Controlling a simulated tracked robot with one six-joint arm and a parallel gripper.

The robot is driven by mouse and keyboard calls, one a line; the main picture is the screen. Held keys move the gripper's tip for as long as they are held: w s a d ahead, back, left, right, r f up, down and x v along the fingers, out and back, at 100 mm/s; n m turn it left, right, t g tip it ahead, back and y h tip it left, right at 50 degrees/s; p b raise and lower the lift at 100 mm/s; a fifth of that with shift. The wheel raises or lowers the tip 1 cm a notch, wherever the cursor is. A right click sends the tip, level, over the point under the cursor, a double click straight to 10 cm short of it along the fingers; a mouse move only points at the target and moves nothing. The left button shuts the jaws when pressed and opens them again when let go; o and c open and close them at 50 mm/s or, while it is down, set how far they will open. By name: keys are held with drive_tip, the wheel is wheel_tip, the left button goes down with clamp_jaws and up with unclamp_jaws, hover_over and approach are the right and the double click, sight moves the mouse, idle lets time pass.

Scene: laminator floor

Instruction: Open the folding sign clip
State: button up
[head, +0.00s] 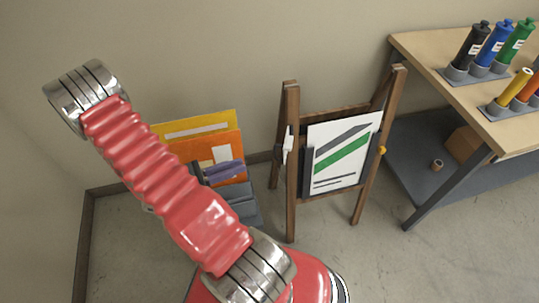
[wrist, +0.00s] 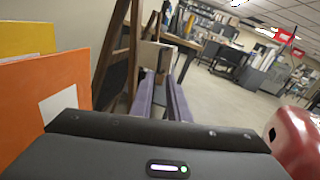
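The folding sign (head: 340,155) is a wooden A-frame standing upright on the floor in the head view. It carries a white board with a green and a dark stripe. A small white piece (head: 287,146) sits on its left leg and a yellow knob (head: 382,150) on its right side; I cannot tell which is the clip. My gripper (head: 243,166) is left of the sign, apart from it, partly hidden by my red arm. In the wrist view my gripper (wrist: 160,80) has its two purple fingers apart with nothing between them. The sign's wooden leg (wrist: 122,55) shows left of the fingers.
Yellow (head: 220,121) and orange (head: 222,150) boards stand by the wall behind my gripper. A workbench (head: 425,55) with several coloured bottles is at the right.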

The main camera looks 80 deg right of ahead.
approach(285, 145)
drive_tip(key=s+d+f, duration=0.3)
drive_tip(key=d+f, duration=0.1)
drive_tip(key=shift+s+d, duration=0.2)
drive_tip(key=shift+d, duration=0.05)
idle(0.4)
clamp_jaws()
idle(1.3)
